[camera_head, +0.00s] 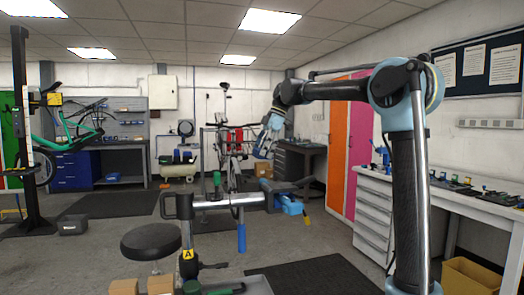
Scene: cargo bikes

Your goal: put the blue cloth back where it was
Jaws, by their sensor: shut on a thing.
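My gripper (258,152) hangs tilted downward at the end of my raised arm, near the middle of the view. It is small and dark here. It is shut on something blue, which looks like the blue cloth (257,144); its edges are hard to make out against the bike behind. The gripper appears above and behind the silver bar of the stand.
The silver bar (235,199) of a work stand marked A crosses the foreground, with blue parts (291,206) at its right end. A round black stool (151,241) stands left. A white workbench (450,194) with tools is at right. Dark mats lie on open floor.

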